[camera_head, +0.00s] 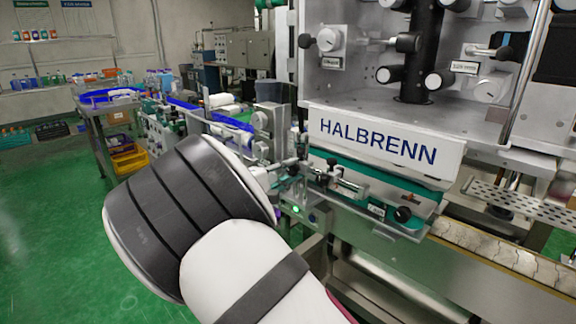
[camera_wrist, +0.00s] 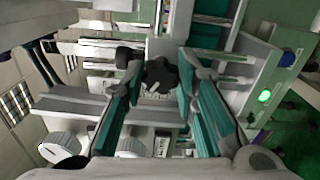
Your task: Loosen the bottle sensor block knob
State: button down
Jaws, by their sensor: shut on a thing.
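In the wrist view, a black lobed knob (camera_wrist: 160,74) sits between the two fingers of my gripper (camera_wrist: 159,80). My gripper is shut on this knob, with one finger on each side of it. A small pale label shows just below the knob, too blurred to read. In the head view, my arm's wrist hides most of the gripper, and I cannot make out the held knob clearly there.
A green-lit button (camera_wrist: 265,96) is right of the fingers; its light also shows in the head view (camera_head: 296,209). Pale round knobs (camera_wrist: 62,146) lie lower left. The HALBRENN panel (camera_head: 385,143) stands right of my arm. Open green floor (camera_head: 45,215) lies left.

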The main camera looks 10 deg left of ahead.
jog(key=n+p, duration=0.2)
jog(key=n, duration=0.2)
jog(key=shift+r+n+p, duration=0.1)
jog(key=shift+n+p, duration=0.2)
jog(key=shift+p, duration=0.1)
jog(key=n+p, duration=0.1)
jog(key=n, duration=0.2)
jog(key=shift+n+p, duration=0.4)
jog(key=n+p, duration=0.1)
jog(key=n, duration=0.3)
jog(key=shift+a+n+p, duration=0.1)
jog(key=shift+n+p, duration=0.45)
jog(key=shift+n, duration=1.55)
jog(key=c, duration=1.3)
grip_release()
jog(key=v, duration=1.2)
